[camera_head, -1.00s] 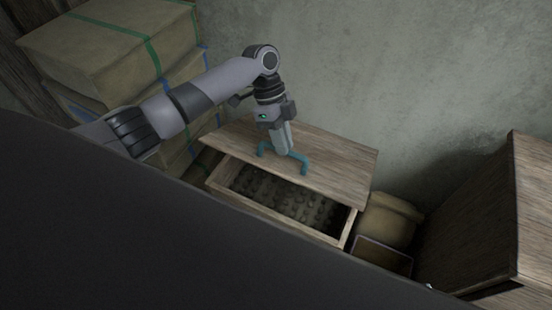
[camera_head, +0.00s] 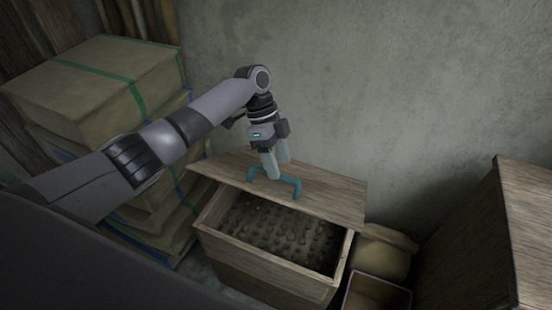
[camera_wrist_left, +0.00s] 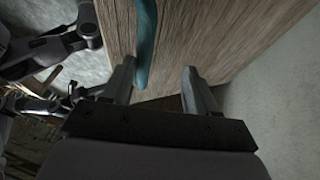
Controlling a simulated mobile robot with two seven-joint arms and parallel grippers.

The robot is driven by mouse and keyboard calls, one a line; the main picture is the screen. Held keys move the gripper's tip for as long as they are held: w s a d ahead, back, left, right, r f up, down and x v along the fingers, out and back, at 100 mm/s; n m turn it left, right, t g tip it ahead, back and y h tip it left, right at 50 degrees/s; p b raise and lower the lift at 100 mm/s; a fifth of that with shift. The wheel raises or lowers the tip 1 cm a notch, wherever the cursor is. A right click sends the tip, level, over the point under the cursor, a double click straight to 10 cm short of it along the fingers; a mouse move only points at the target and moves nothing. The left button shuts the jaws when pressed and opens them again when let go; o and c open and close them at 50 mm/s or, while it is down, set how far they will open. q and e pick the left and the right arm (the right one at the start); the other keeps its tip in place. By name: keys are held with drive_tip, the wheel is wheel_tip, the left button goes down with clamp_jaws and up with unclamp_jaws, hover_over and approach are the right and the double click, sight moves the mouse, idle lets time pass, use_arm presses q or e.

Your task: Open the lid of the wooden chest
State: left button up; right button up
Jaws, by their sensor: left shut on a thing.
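The wooden chest (camera_head: 262,280) stands against the wall in the head view, with rows of small dark knobs (camera_head: 285,233) showing inside. Its plank lid (camera_head: 330,192) lies back toward the wall, leaving the front part of the chest uncovered. A teal handle (camera_head: 293,183) is on the lid. In the left wrist view the handle (camera_wrist_left: 147,40) runs in front of the fingers (camera_wrist_left: 158,85), over the wooden lid (camera_wrist_left: 215,40).
Stacked tan boxes with green and blue straps (camera_head: 105,80) stand left of the chest. A tan sack (camera_head: 383,252) and a small open box (camera_head: 375,292) are at its right. A large wooden box (camera_head: 520,220) stands farther right. The wall (camera_head: 400,90) is close behind.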

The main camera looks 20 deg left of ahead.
use_arm(q)
drive_tip(key=shift+w, duration=0.2)
drive_tip(key=shift+r, duration=0.15)
drive_tip(key=shift+r, duration=0.15)
drive_tip(key=v, duration=0.7)
drive_tip(key=shift+s, duration=0.2)
drive_tip(key=shift+p, duration=0.3)
